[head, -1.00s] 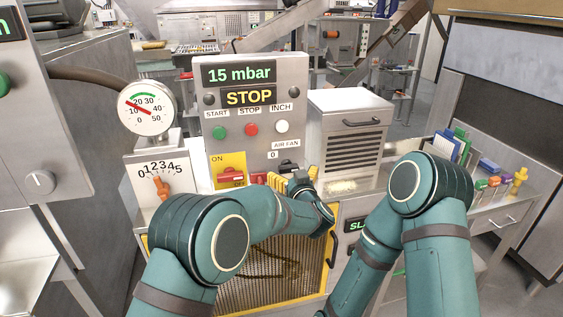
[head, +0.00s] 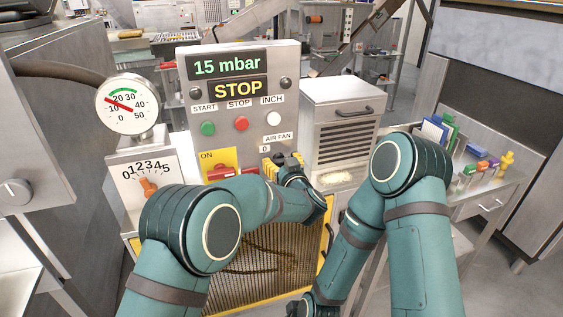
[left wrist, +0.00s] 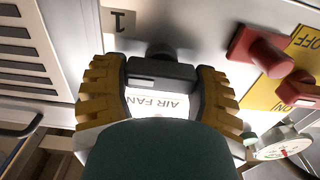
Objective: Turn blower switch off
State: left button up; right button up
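The AIR FAN label (head: 278,137) is on the lower right of the grey control panel (head: 240,140), with a 0 below it. In the left wrist view the label (left wrist: 158,102) shows upside down between my fingers. A black switch with a round knob (left wrist: 160,49) stands out from the panel there, near a 1 mark. My left gripper (head: 280,163) is in front of it; in the left wrist view its yellow fingers (left wrist: 160,75) are apart, one on each side of the switch. Contact is unclear. My right gripper's fingers do not show; only the arm's dark end reaches the bottom edge.
A red switch on a yellow ON/OFF plate (head: 220,172) is close to my left gripper. A dial gauge (head: 127,104) and an orange selector knob (head: 148,187) are left of the panel. A vented steel box (head: 340,135) is right of it. Displays read 15 mbar and STOP.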

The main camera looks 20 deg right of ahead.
pick_arm(q)
jog(key=shift+f, duration=0.1)
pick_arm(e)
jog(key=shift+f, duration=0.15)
pick_arm(q)
jog(key=shift+f+n+b, duration=0.1)
jog(key=shift+n+b, duration=0.2)
jog(key=shift+b, duration=0.3)
jog(key=n+b, duration=0.2)
jog(key=b, duration=0.1)
jog(key=n+b, duration=0.2)
jog(key=b, duration=0.1)
jog(key=shift+a+f+n, duration=0.1)
jog(key=shift+f+n, duration=0.1)
jog(key=shift+n, duration=0.1)
jog(key=n+b, duration=0.8)
jog(key=shift+a+f+b, duration=0.1)
jog(key=shift+f+b, duration=0.05)
jog(key=shift+b, duration=0.2)
jog(key=n+b, duration=0.3)
jog(key=shift+n, duration=0.3)
jog(key=shift+n+b, duration=0.4)
jog(key=shift+n, duration=0.1)
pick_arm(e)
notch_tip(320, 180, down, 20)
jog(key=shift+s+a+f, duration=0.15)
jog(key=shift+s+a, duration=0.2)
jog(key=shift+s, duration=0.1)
